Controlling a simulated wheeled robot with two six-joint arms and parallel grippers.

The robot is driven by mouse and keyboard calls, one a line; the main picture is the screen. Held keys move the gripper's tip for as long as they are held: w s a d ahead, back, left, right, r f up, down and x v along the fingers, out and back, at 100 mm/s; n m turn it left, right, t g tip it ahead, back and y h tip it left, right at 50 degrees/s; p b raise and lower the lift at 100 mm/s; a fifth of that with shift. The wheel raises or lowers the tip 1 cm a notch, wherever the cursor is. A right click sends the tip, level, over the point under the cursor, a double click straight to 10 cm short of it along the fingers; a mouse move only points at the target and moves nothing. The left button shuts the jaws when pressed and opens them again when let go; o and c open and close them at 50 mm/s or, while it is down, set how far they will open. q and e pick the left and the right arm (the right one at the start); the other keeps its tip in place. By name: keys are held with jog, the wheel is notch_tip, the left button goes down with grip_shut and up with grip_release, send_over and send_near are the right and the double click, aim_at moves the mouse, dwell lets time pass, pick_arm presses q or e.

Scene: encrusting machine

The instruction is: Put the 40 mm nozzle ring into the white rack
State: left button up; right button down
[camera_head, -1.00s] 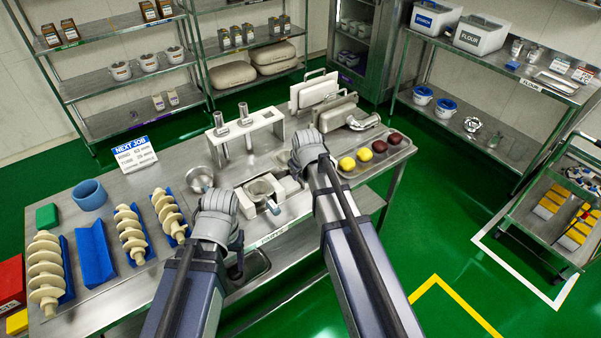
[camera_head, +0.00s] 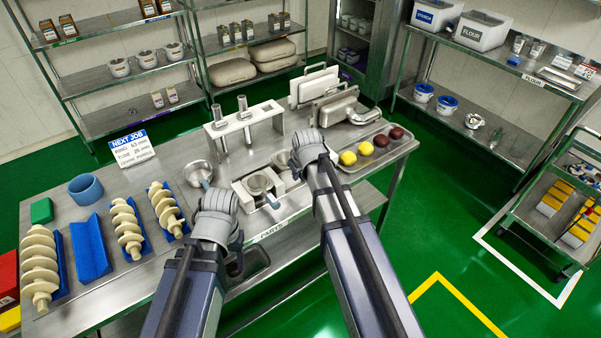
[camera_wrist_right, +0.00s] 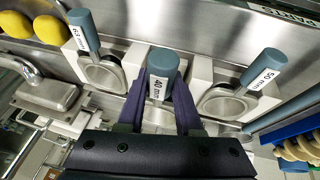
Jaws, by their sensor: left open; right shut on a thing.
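My right gripper (camera_wrist_right: 158,98) is shut on the blue-grey handle of the 40 mm nozzle ring (camera_wrist_right: 163,64), whose label reads "40 mm". The ring's metal part is hidden behind the handle and fingers. It is in front of the middle of the white rack (camera_wrist_right: 205,72), between the 63 mm ring (camera_wrist_right: 100,70) and the 50 mm ring (camera_wrist_right: 228,105). I cannot tell whether it is seated. In the head view the right wrist hides much of the rack (camera_head: 240,190). My left gripper (camera_head: 217,203) is by the table's front; its fingertips are mostly hidden.
A steel cup-shaped part (camera_head: 199,172) lies left of the rack. A white stand with metal tubes (camera_head: 247,127) is behind it. A tray (camera_head: 352,165) with yellow and dark red balls lies right. Augers and blue cradles (camera_head: 90,250) fill the left.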

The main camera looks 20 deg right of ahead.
jog(key=shift+f+b, duration=2.3)
jog(key=shift+r, duration=0.1)
jog(key=c, duration=0.5)
grip_release()
jog(key=shift+o, duration=0.3)
jog(key=shift+o, duration=0.7)
